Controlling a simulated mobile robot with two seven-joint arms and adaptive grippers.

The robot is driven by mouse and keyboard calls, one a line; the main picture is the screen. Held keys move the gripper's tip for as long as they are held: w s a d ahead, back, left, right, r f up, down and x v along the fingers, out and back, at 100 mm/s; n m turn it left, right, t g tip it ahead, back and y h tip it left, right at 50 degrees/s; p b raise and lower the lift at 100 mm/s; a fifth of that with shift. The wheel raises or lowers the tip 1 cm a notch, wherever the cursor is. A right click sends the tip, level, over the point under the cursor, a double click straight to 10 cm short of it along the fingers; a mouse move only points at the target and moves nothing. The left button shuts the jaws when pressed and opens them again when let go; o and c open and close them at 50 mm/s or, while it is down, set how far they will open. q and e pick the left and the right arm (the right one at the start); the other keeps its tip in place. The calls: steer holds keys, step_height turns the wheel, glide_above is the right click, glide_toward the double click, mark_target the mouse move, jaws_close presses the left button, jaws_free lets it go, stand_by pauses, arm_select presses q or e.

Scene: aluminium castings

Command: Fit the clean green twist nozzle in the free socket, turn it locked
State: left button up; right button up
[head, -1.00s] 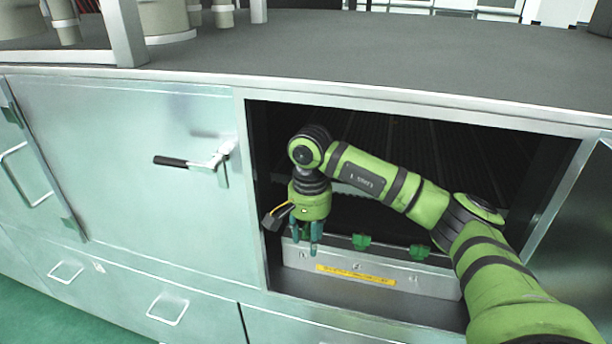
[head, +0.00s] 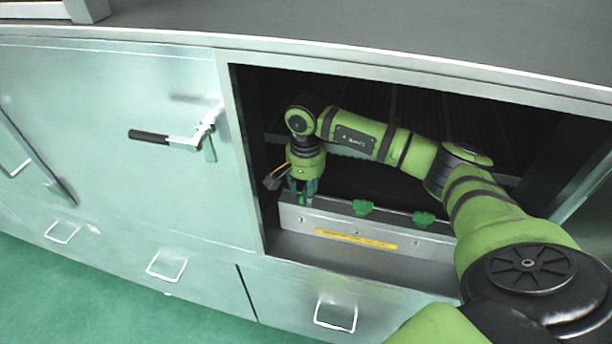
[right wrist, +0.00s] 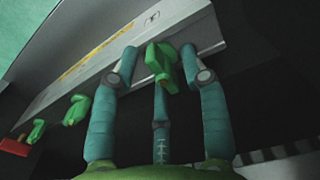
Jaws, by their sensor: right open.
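My right gripper (head: 304,198) is inside the open cabinet bay, at the left end of a grey metal bar (head: 290,222). In the right wrist view its three teal fingers (right wrist: 159,72) are open around a green twist nozzle (right wrist: 160,60) at the bar's edge; whether they touch it I cannot tell. The nozzle has a small orange-brown spot at its near end. Two more green nozzles sit along the bar's top edge, a middle one (head: 362,207) and a right one (head: 424,218). I cannot make out a free socket. My left gripper is out of view.
A red piece (right wrist: 15,147) lies at the far end of the bar in the right wrist view. The bay's left frame (head: 247,160) is close beside my gripper. A closed door with a black-gripped handle (head: 165,137) is to the left. The bay's interior is dark.

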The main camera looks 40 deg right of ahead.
steer(key=shift+f, duration=0.2)
steer(key=shift+c, duration=1.2)
steer(key=c, duration=0.7)
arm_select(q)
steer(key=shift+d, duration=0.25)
arm_select(e)
jaws_close()
steer(key=shift+f+n+b, duration=0.1)
steer(key=shift+n+b, duration=0.5)
steer(key=shift+b, duration=0.15)
steer(key=shift+n+b, duration=1.45)
steer(key=shift+n, duration=0.45)
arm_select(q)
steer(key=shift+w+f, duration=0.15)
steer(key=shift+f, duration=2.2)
arm_select(e)
steer(key=shift+n, duration=0.7)
arm_select(q)
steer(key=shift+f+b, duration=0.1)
steer(key=shift+b, duration=0.25)
